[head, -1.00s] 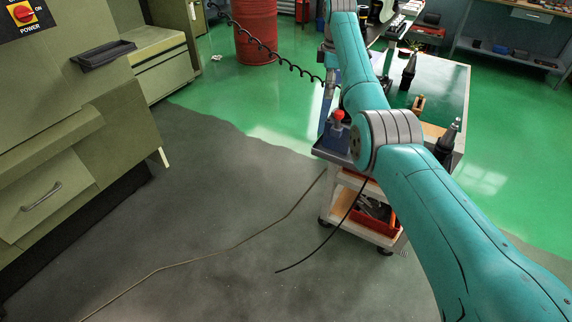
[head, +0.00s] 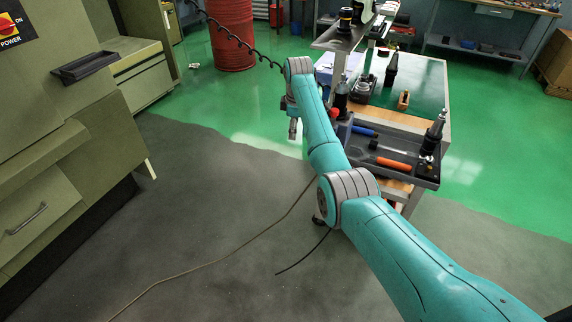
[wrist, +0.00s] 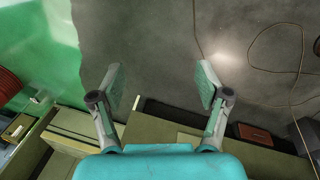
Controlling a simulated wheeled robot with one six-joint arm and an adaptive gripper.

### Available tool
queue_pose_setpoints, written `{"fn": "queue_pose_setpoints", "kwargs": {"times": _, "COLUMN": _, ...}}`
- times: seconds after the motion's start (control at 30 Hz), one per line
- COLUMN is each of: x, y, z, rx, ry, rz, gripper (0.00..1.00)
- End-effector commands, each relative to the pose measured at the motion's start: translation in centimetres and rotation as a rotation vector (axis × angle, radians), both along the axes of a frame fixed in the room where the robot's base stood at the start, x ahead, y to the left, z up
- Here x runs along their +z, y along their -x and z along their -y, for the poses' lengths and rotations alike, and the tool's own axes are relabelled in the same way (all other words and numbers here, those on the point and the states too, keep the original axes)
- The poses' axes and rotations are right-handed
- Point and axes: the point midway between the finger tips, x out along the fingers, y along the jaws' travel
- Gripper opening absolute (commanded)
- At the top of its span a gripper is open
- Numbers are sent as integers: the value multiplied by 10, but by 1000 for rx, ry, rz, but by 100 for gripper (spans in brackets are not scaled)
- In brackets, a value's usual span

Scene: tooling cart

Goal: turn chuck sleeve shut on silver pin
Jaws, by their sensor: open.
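A black, upright tool holder (head: 433,137) stands at the right end of the cart's dark tray in the head view. It has a small silver tip (head: 443,114) pointing up. It looks like a chuck with a pin, but at this size I cannot tell how far its sleeve is closed. My gripper (wrist: 162,86) is open and empty in the wrist view, its two fingers wide apart over the floor. In the head view my gripper (head: 293,129) hangs left of the cart, well apart from the tool holder.
The tray (head: 376,150) holds an orange-handled tool (head: 393,163) and a blue-handled one (head: 364,131). Other black holders (head: 391,70) stand on the cart behind. Green cabinets (head: 60,150) stand at left, a red drum (head: 232,40) at the back. The floor between is clear apart from cables.

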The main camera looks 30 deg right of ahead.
Motion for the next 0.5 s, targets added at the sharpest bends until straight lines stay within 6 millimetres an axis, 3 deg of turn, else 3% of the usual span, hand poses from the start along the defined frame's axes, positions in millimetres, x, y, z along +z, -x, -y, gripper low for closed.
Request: {"fn": "queue_pose_setpoints", "kwargs": {"times": 0.5, "x": -86, "y": 15, "z": -20, "rx": -67, "ry": 0, "rz": 79, "gripper": 76}}
